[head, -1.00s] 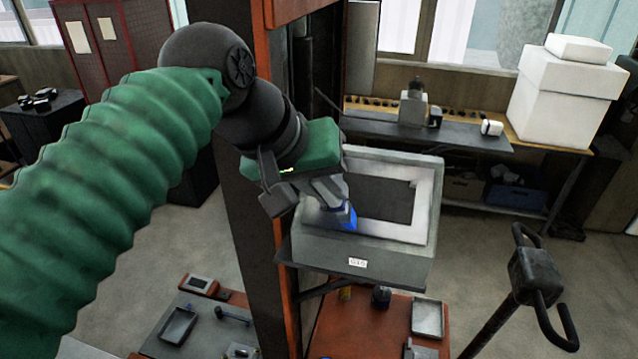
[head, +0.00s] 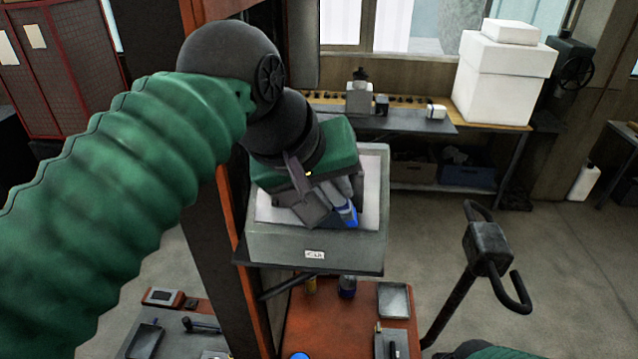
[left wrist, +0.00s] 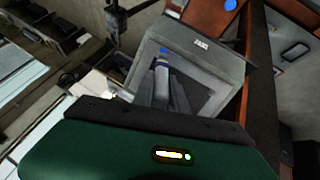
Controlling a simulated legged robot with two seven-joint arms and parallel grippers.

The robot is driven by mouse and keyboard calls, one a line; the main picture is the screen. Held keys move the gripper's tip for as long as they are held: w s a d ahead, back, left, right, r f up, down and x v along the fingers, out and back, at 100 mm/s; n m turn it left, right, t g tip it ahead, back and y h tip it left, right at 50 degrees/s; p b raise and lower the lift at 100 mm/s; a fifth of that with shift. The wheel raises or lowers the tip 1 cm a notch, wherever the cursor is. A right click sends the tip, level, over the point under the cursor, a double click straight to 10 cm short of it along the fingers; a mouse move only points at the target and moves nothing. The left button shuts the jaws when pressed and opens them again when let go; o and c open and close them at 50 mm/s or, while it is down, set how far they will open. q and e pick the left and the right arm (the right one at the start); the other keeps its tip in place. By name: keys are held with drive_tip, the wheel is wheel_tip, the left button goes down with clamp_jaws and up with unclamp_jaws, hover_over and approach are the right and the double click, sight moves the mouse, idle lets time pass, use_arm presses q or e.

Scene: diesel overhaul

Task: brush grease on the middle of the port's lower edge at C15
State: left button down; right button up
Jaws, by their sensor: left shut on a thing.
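A grey housing (head: 375,235) with a small label (head: 315,254) on its front holds the port; the label is too small to read surely. In the head view, the port's pale frame (head: 272,208) is mostly hidden by my arm. My left gripper (head: 335,205) is above the port, shut on a grey brush with a blue part (head: 350,214). In the left wrist view, the fingers and brush (left wrist: 163,75) lie across the dark opening, the blue end over the port edge nearest the label (left wrist: 201,44). Whether the brush touches the edge is unclear. My right gripper is not in view.
An orange-brown post (head: 240,250) stands left of the housing. Below is a red bench (head: 340,325) with a tray and small items. A black handle on a pole (head: 487,245) stands at the right. A back bench (head: 400,122) carries white boxes (head: 505,75).

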use_arm(q)
drive_tip(key=shift+d, duration=1)
drive_tip(key=a, duration=1.6)
drive_tip(key=shift+w+a+b, duration=0.25)
drive_tip(key=shift+a+b, duration=0.05)
drive_tip(key=shift+b, duration=0.1)
drive_tip(key=s+r, duration=0.3)
drive_tip(key=r, duration=0.2)
drive_tip(key=shift+s+p, duration=0.35)
drive_tip(key=shift+p, duration=0.05)
drive_tip(key=shift+s+r, duration=0.95)
drive_tip(key=shift+r, duration=0.25)
